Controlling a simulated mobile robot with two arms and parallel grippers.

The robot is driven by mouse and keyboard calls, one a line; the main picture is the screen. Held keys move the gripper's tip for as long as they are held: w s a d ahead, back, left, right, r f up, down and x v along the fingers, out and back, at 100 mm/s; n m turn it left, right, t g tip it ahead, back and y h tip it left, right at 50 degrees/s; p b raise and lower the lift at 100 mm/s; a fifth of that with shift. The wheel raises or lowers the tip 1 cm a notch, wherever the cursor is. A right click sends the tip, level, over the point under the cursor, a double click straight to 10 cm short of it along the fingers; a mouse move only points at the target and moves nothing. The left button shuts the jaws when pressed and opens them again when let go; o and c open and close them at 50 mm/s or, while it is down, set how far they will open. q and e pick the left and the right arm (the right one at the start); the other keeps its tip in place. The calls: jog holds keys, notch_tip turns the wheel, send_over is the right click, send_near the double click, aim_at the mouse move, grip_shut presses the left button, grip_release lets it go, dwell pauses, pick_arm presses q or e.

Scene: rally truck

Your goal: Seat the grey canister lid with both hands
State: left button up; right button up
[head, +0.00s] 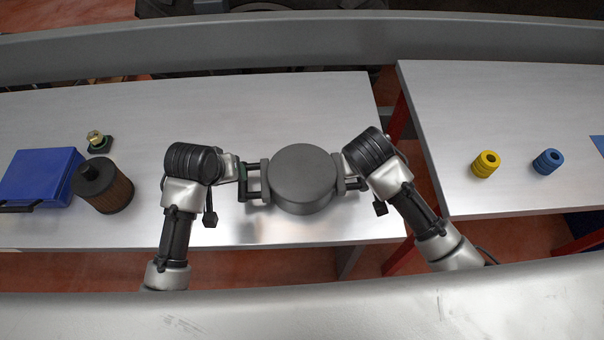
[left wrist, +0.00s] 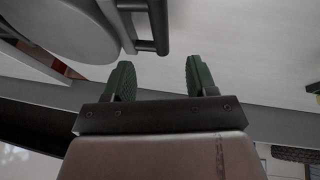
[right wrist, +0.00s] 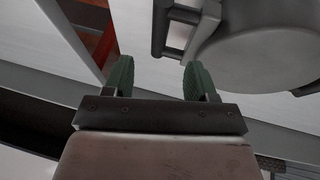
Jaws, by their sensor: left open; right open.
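A round grey lid (head: 302,175) lies flat in the middle of the metal bench, with a thick grey side below its top. I cannot tell lid from canister here. A dark bar handle (head: 243,183) stands out on its left and another on its right. My left gripper (head: 240,173) is open beside the left handle; in the left wrist view the handle (left wrist: 160,25) lies just beyond the open fingers (left wrist: 160,75). My right gripper (head: 346,170) is open at the right side; in the right wrist view the right handle (right wrist: 160,28) lies beyond its open fingers (right wrist: 158,77).
On the left of the bench (head: 60,115) are a blue case (head: 40,176), a brown filter with a black cap (head: 103,186) and a small brass-topped part (head: 97,142). A second bench right of a gap holds yellow (head: 485,164) and blue (head: 548,162) ribbed pieces.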

pick_arm(q)
jog(key=x, duration=1.1)
pick_arm(e)
jog(key=x, duration=1.1)
jog(key=shift+r, duration=0.1)
pick_arm(q)
grip_shut()
pick_arm(e)
grip_shut()
pick_arm(q)
jog(key=shift+r, duration=0.15)
